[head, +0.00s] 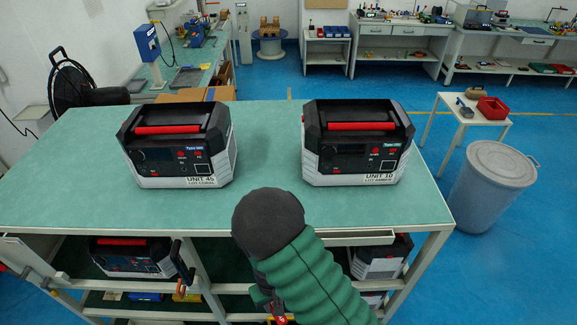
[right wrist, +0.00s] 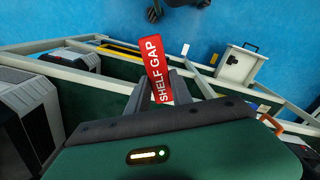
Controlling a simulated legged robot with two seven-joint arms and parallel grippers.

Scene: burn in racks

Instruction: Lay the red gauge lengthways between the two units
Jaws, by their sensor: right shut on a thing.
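The red gauge (right wrist: 152,58), a flat bar marked "SHELF GAP", is held between the fingers of my right gripper (right wrist: 163,86) in the right wrist view. Its far end sticks out beyond the fingertips. In the head view my right arm reaches in from the bottom and hides most of that gripper. The two units stand upright on the green tabletop: UNIT 45 (head: 180,166) at left and UNIT 10 (head: 352,164) at right, each with a red handle bar. A clear gap lies between them. My left gripper is not in view.
The green tabletop (head: 262,140) is bare between and around the units. Shelves below hold more units (head: 125,258) at left and right (head: 380,262).

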